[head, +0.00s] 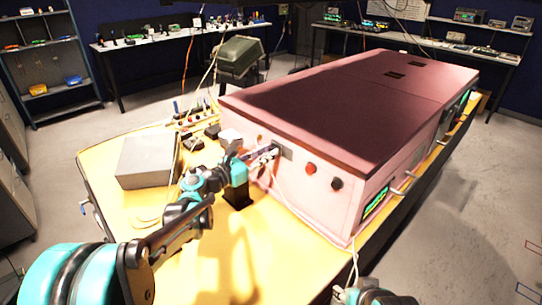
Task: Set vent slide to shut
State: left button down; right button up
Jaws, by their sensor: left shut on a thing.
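The foam enclosure (318,190) is a long pink box with a dark red lid, standing on a yellow-topped table. The vent slide (286,153) looks like a small dark plate on its near left face, partly hidden by my gripper. My left gripper (268,156) reaches in from the left and is shut at the slide, on what seems to be its tab; the contact is too small to see clearly. The slide's position cannot be told. Of my right arm only a teal and black part shows at the bottom edge; its gripper is out of view.
A red button (310,168) and a black knob (336,184) sit right of the slide, with a green display (376,204) beyond. A grey box (147,160) stands on the table at left. The table front is clear.

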pick_arm(q)
jog(key=c, duration=1.4)
grip_release()
jog(key=shift+w+a, duration=0.2)
jog(key=shift+o, duration=0.2)
jog(key=v, duration=1.2)
jog(key=shift+d, duration=0.1)
